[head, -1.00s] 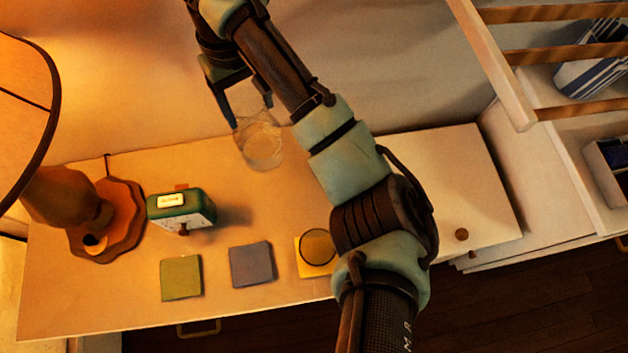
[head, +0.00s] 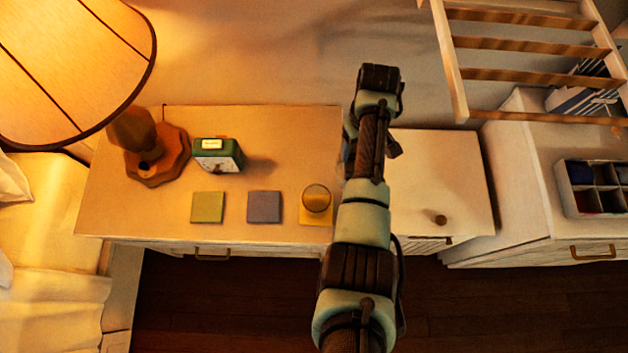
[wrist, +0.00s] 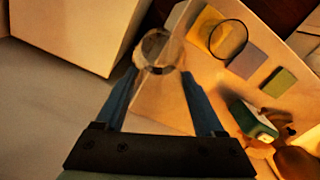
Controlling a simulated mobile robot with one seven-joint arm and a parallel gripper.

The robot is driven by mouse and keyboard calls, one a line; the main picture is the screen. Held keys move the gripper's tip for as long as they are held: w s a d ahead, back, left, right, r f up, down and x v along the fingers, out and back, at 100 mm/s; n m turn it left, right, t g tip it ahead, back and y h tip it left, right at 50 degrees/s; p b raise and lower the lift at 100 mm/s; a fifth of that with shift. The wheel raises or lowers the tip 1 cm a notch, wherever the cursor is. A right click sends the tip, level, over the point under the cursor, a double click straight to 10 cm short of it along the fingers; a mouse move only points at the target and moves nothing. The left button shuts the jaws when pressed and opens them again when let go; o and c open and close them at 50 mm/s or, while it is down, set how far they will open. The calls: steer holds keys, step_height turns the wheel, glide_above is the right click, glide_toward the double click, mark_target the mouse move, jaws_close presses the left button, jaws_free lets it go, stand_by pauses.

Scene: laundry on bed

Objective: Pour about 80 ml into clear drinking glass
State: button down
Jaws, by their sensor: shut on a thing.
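My gripper (wrist: 160,73) is shut on a clear, see-through vessel (wrist: 156,46), which shows between and beyond the fingertips in the wrist view. Whether liquid is in it I cannot tell. In the head view my arm hides most of the gripper and vessel, over the right part of the tabletop. A clear drinking glass (head: 317,198) with a dark round rim stands on a yellow coaster (head: 317,220), left of my arm. The glass also shows in the wrist view (wrist: 229,39), to the right of the held vessel and apart from it. Its contents are unclear.
On the tabletop (head: 270,150) are a grey coaster (head: 264,207), a green coaster (head: 208,207), a green clock (head: 217,155) and a lamp (head: 155,150). A small knob (head: 434,218) is at the right. A wooden rack (head: 530,45) hangs at upper right.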

steer(key=shift+s+d+f, duration=0.25)
steer(key=shift+s, duration=0.2)
steer(key=shift+s+d+f, duration=0.25)
steer(key=shift+s, duration=0.2)
steer(key=shift+r+p, duration=0.1)
steer(key=shift+p, duration=0.2)
